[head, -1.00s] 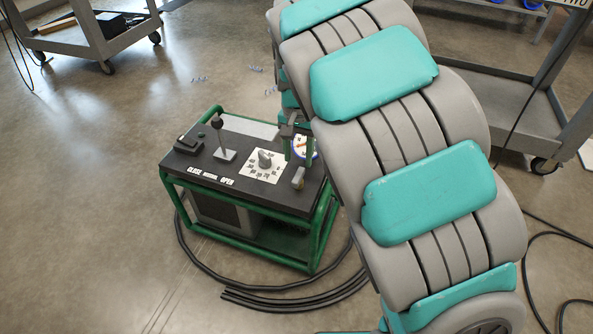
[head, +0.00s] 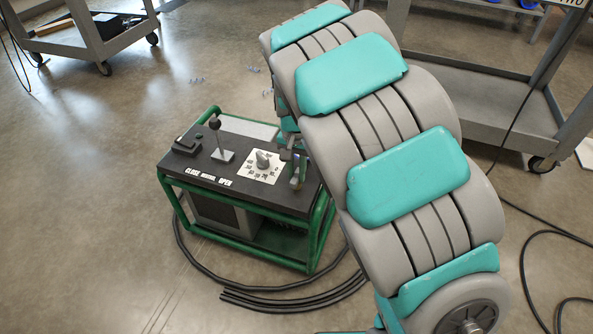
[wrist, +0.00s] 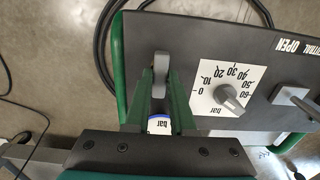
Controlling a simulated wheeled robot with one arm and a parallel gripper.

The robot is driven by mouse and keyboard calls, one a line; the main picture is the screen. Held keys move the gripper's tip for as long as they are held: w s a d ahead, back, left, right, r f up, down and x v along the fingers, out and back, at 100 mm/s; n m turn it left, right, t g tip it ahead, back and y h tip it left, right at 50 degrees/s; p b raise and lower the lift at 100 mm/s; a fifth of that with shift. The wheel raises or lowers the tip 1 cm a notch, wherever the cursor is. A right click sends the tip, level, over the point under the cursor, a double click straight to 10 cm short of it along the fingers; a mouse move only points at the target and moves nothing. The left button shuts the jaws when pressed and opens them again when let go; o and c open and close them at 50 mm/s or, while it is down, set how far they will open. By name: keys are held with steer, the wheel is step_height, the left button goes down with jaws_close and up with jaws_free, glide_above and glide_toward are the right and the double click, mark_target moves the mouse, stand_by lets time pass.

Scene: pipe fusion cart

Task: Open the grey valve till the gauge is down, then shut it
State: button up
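The grey valve (wrist: 160,70) stands at the cart panel's edge in the wrist view, between the tips of my gripper's two green fingers (wrist: 160,82). I cannot tell whether the fingers touch it. In the head view my gripper (head: 293,165) is over the panel's right end, at the valve (head: 296,183). The gauge (wrist: 159,125) is mostly hidden behind my fingers in the wrist view; only a bit of its white face with "bar" shows, and its needle is not visible. In the head view the gauge is hidden.
A dial with a bar scale (head: 263,162), a lever (head: 220,140) and a small black block (head: 187,145) are on the green-framed cart (head: 205,186). Black hoses (head: 290,300) lie on the floor in front. Grey trolleys (head: 470,100) stand behind, with free floor at left.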

jaws_close()
stand_by(0.3)
steer(key=n+b, duration=0.1)
steer(key=n, duration=0.2)
steer(key=shift+f+n, duration=0.1)
steer(key=shift+n, duration=0.3)
steer(key=n+b, duration=0.1)
steer(key=n, duration=0.3)
steer(key=shift+n, duration=0.3)
steer(key=n, duration=0.4)
steer(key=shift+n, duration=0.3)
steer(key=n+p, duration=0.1)
steer(key=n, duration=0.3)
steer(key=shift+n, duration=0.4)
